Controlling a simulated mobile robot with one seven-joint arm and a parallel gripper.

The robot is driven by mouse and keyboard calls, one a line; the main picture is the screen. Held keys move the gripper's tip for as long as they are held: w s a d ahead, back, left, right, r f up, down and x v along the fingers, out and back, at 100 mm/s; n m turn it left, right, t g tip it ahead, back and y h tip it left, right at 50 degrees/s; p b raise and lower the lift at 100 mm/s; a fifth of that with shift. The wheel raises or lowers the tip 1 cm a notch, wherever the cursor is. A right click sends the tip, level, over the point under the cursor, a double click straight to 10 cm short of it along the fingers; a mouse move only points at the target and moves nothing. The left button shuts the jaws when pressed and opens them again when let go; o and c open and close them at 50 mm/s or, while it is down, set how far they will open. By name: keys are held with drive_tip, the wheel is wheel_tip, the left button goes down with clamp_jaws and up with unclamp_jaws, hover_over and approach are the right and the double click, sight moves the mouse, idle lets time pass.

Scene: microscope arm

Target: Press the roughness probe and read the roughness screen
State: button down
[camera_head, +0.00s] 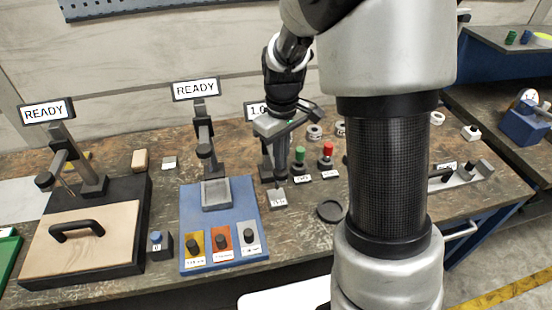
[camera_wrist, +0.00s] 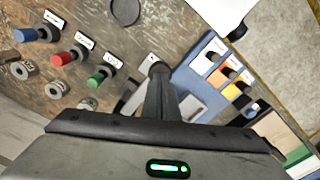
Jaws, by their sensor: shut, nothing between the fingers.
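My gripper (camera_head: 280,178) points down at the third station from the left, its fingers shut and empty. Its tip is at or just above a small grey block with a white label (camera_head: 278,200); I cannot tell whether they touch. In the wrist view the shut fingers (camera_wrist: 159,70) end beside a white label (camera_wrist: 151,58). A screen (camera_head: 254,111) behind my gripper shows "1.0", its right part hidden. Two other screens read READY: the left one (camera_head: 46,111) and the middle one (camera_head: 196,90). I cannot tell which screen is for roughness. The probe is not clearly visible behind my gripper.
The middle station has a blue base (camera_head: 225,256) with yellow, orange and grey labelled blocks. A black-framed board with a handle (camera_head: 77,230) stands left. Green (camera_head: 299,156) and red (camera_head: 327,153) knobs stand right of my gripper. A dark disc (camera_head: 331,211) lies in front.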

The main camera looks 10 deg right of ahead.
sight(281, 174)
drive_tip(key=shift+f, duration=0.15)
drive_tip(key=shift+f+b, duration=2.25)
drive_tip(key=shift+f, duration=0.7)
drive_tip(key=shift+r, duration=0.15)
drive_tip(key=shift+r+p, duration=2.5)
drive_tip(key=shift+r, duration=0.7)
wheel_tip(281, 174, up, 17)
drive_tip(key=shift+r+p, duration=0.15)
drive_tip(key=shift+p, duration=0.15)
